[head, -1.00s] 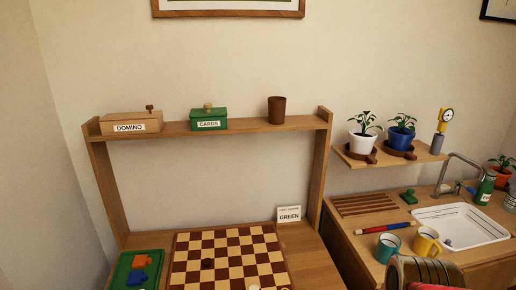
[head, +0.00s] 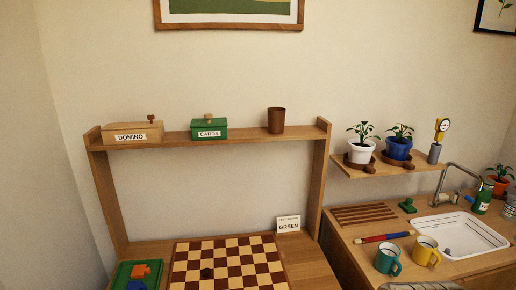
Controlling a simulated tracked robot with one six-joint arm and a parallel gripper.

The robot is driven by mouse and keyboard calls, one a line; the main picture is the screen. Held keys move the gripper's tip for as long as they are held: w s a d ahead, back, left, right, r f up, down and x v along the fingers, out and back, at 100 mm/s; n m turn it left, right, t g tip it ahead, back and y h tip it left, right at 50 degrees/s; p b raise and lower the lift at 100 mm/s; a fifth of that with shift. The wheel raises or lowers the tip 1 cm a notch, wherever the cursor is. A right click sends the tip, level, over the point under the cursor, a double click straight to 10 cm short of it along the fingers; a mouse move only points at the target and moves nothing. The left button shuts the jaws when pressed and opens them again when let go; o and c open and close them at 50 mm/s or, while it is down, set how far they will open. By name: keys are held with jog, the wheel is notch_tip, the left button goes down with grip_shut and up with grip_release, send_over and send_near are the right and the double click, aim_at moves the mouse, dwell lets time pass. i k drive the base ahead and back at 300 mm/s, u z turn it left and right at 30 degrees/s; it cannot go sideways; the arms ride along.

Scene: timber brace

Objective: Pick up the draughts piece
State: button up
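A dark round draughts piece (head: 207,273) lies on the brown and cream chequered board (head: 232,256), left of its middle, near the bottom of the head view. The front part of the board is cut off by the picture's lower edge. My gripper is not in view, so its state and its place relative to the piece do not show.
A green tray (head: 125,272) with orange and blue pieces lies left of the board. A shelf (head: 240,134) with a domino box (head: 133,131), green cards box (head: 209,129) and brown cup (head: 276,120) spans above. Mugs (head: 388,259) and a sink (head: 458,233) are right.

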aim_at(206, 273)
jog(key=z, duration=0.5)
jog(key=k, duration=1.35)
jog(key=u, duration=0.3)
jog(key=i, duration=1)
